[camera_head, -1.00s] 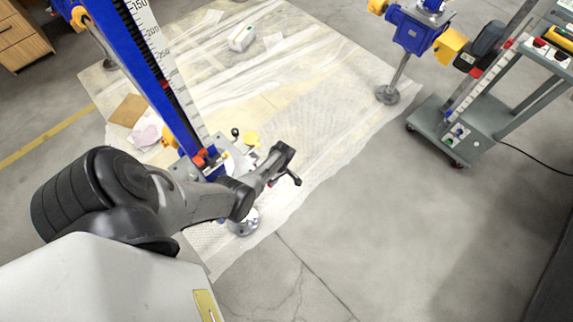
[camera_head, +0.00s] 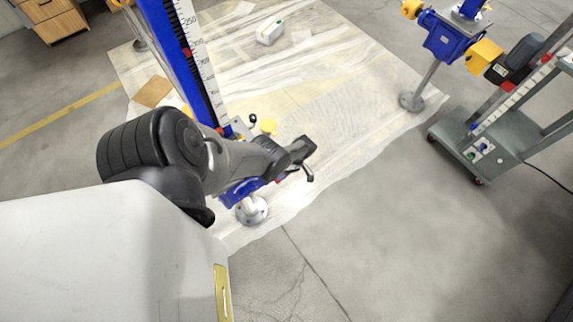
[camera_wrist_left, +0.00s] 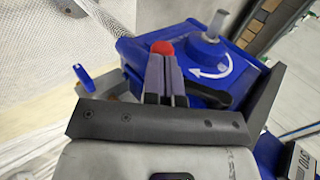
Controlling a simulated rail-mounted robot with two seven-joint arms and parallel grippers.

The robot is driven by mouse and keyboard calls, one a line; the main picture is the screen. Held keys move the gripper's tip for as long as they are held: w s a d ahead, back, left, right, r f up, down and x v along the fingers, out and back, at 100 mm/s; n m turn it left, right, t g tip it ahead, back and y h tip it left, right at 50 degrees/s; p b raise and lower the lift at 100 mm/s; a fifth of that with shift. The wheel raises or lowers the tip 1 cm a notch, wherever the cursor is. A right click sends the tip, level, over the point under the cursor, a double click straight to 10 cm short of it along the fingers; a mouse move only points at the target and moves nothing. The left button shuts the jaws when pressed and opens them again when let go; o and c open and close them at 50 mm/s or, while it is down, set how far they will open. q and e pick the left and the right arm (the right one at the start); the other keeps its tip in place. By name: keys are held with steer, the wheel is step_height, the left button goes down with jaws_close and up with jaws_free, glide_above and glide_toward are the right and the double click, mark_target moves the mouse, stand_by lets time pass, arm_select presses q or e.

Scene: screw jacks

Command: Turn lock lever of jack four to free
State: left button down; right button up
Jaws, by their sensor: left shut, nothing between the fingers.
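The near jack has a blue housing (camera_head: 240,190) on a steel foot (camera_head: 252,210), largely hidden under my left arm in the head view. My left gripper (camera_head: 302,160) is over this jack. Its fingers (camera_wrist_left: 163,70) are shut and empty, with their tips right by the red knob; I cannot tell if they touch. A black handle-like part (camera_wrist_left: 207,95) lies right of the fingers. No jack number is readable.
A tall blue column with a white scale (camera_head: 190,40) rises just behind my left arm. Another blue jack (camera_head: 445,42) with a yellow cover stands at the back right. A grey cart (camera_head: 500,145) is at the right. Clear plastic sheeting covers the floor; the front right floor is free.

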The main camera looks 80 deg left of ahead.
mark_target(276, 181)
arm_select(q)
steer(key=shift+s+d+f, duration=0.1)
steer(key=shift+s+f, duration=0.15)
steer(key=shift+f, duration=0.05)
arm_select(e)
steer(key=shift+s+d+f, duration=0.15)
steer(key=shift+f, duration=0.05)
arm_select(q)
steer(key=shift+r+x, duration=0.25)
steer(key=shift+x, duration=1.3)
arm_select(e)
steer(key=shift+r, duration=0.1)
arm_select(q)
steer(key=shift+s+d, duration=0.15)
steer(key=shift+s, duration=0.1)
steer(key=shift+w, duration=0.1)
steer(key=shift+w, duration=0.2)
steer(key=w+a+r+b, duration=0.4)
steer(key=w+a, duration=0.1)
steer(key=w, duration=0.6)
steer(key=shift+w+a+b, duration=0.3)
steer(key=shift+a+b, duration=0.05)
steer(key=shift+b, duration=0.05)
arm_select(e)
steer(key=x, duration=0.4)
steer(key=shift+s+f, duration=0.2)
steer(key=shift+f, duration=0.3)
